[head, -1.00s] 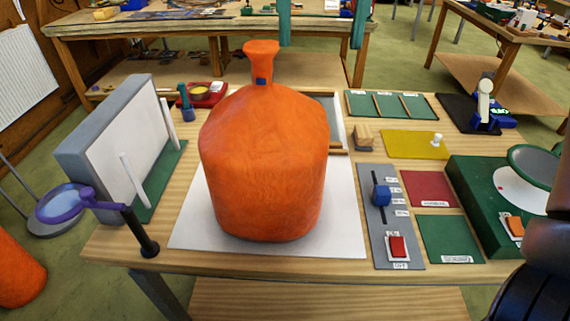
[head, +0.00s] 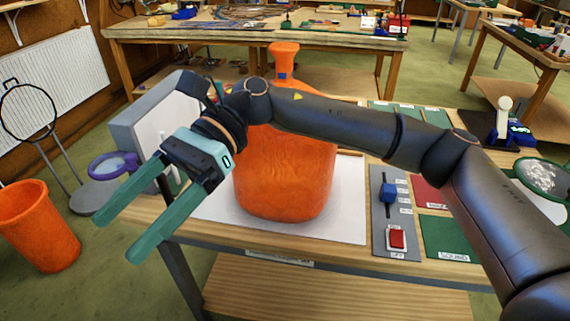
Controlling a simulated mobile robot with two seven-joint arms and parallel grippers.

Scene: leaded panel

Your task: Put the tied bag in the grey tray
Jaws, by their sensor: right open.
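The tied bag (head: 285,185) is large and orange, with a narrowed neck and a flared top. It stands upright on a white sheet (head: 345,210) on the wooden table. My right arm crosses in front of its upper body and hides part of it. My right gripper (head: 114,240) has teal fingers, spread apart and empty. It is left of the bag, apart from it, over the table's front left edge. No grey tray shows clearly now; the area behind the bag is covered by my arm. My left gripper is not in view.
A grey upright panel (head: 150,115) and a purple-rimmed magnifier (head: 113,165) stand at the table's left. A grey switch plate (head: 393,240) and a green square (head: 447,238) lie at the right. An orange bin (head: 38,225) stands on the floor.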

